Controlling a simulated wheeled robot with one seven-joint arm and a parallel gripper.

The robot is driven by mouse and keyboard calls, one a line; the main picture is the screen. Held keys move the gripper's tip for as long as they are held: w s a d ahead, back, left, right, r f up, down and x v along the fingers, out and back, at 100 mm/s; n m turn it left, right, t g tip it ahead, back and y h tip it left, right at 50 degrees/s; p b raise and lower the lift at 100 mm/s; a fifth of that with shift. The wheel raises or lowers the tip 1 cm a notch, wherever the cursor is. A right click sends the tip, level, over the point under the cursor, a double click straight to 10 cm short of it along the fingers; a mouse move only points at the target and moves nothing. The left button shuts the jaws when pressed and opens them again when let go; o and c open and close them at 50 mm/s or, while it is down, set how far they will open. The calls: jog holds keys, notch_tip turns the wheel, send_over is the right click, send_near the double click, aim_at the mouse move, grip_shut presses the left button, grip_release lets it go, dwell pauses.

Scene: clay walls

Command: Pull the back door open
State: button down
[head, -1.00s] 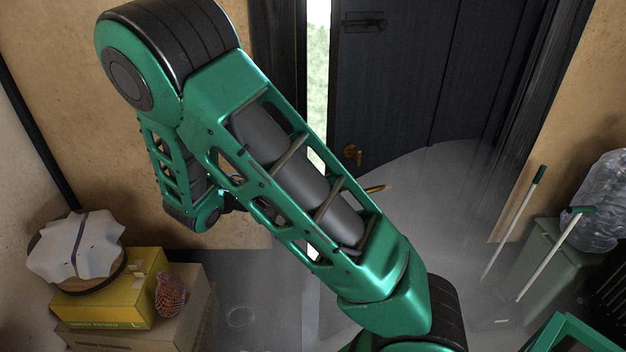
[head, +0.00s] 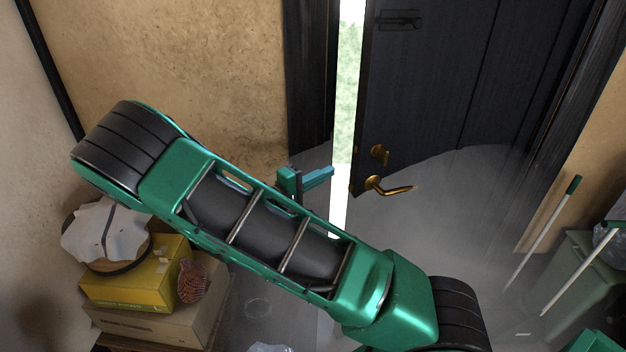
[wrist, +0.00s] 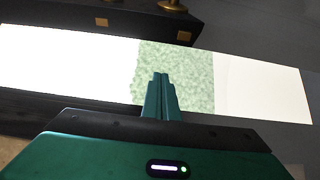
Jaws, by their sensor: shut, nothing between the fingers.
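The back door (head: 440,90) is dark, almost black, and stands ajar. A bright strip of outdoors shows between its left edge and the dark frame (head: 308,90). Its brass lever handle (head: 388,187) sits low on the door's left side, and also shows in part at the top of the wrist view (wrist: 172,5). My gripper (head: 326,176) is shut and empty, left of the handle and apart from it, in front of the gap. In the wrist view my closed fingers (wrist: 160,80) point at the bright gap, below the door's dark edge (wrist: 135,25) with its brass latch plates.
A brass lock (head: 379,154) and a black bolt (head: 398,20) are on the door. Yellow and brown boxes (head: 140,280) stand at the lower left. A green bin (head: 585,275) and white sticks with green grips (head: 545,230) stand at the right. The floor before the door is clear.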

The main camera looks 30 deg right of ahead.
jog(key=shift+s+d, duration=1.45)
jog(key=shift+s, duration=0.2)
